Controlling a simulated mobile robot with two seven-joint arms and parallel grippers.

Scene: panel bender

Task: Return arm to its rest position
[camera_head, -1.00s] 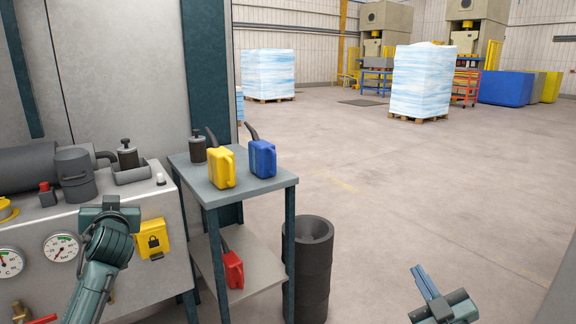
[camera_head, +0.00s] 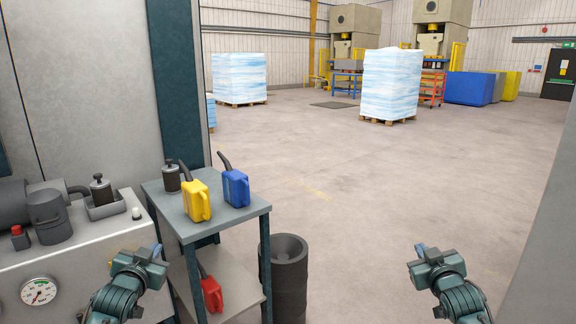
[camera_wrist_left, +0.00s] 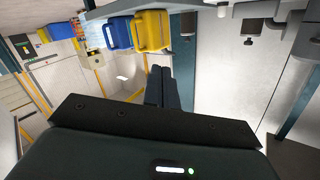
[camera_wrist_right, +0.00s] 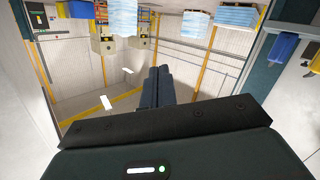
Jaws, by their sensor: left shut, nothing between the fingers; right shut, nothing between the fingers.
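My left gripper (camera_head: 152,254) is in the lower left of the head view, in front of the machine console and left of the small table. Its fingers (camera_wrist_left: 163,88) are shut and empty in the left wrist view. My right gripper (camera_head: 426,252) is at the lower right of the head view, over open floor. Its fingers (camera_wrist_right: 158,88) are shut and empty in the right wrist view. Both grippers are raised at about the same height in the head view and touch nothing that I can see.
The small table (camera_head: 205,228) holds a yellow can (camera_head: 196,201), a blue can (camera_head: 236,188) and a dark bottle; a red can (camera_head: 211,294) is on its lower shelf. A dark bin (camera_head: 289,275) stands beside it. The console (camera_head: 90,262) is at left. Floor at centre is clear.

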